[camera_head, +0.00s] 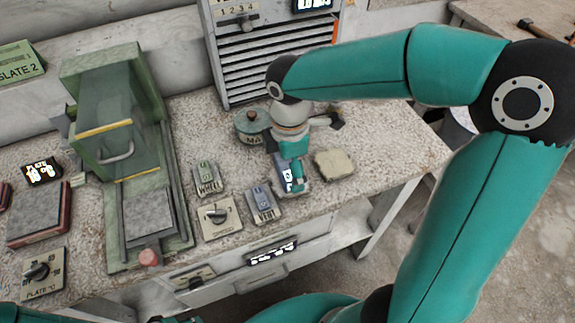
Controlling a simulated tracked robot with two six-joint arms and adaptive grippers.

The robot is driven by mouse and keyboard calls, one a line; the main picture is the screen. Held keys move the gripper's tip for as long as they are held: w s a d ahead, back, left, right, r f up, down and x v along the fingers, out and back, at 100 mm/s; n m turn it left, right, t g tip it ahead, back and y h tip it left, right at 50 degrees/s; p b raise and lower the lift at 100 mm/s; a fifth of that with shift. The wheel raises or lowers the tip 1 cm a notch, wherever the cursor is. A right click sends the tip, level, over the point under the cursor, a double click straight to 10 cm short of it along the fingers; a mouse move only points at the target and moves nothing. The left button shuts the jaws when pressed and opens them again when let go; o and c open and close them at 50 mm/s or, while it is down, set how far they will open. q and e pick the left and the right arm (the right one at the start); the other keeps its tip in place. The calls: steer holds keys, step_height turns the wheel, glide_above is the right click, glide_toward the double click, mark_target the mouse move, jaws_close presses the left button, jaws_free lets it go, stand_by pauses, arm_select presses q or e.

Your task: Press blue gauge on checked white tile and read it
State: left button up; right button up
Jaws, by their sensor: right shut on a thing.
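My right gripper (293,187) reaches down over the right part of the bench top and is shut on a small item, mostly hidden by the gripper. A small blue part (298,185) shows at its fingertips and looks like the blue gauge. A pale edge (305,188) shows just under and beside the fingertips; it may be the white tile. I cannot tell whether the gauge touches it, and no reading is legible.
A yellowish block (334,164) lies right of the gripper. A lidded green tin (252,125) stands behind left. Switch boxes marked WHEEL (207,179) and VENT (264,204), a dial plate (219,217) and a green machine (115,110) stand left. A slatted cabinet (265,60) stands behind.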

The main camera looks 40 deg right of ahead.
steer(key=shift+f+b, duration=0.35)
steer(key=shift+f, duration=0.1)
stand_by(0.6)
steer(key=shift+f, duration=0.1)
stand_by(0.9)
step_height(320, 180, up, 7)
steer(key=p, duration=0.6)
stand_by(1.6)
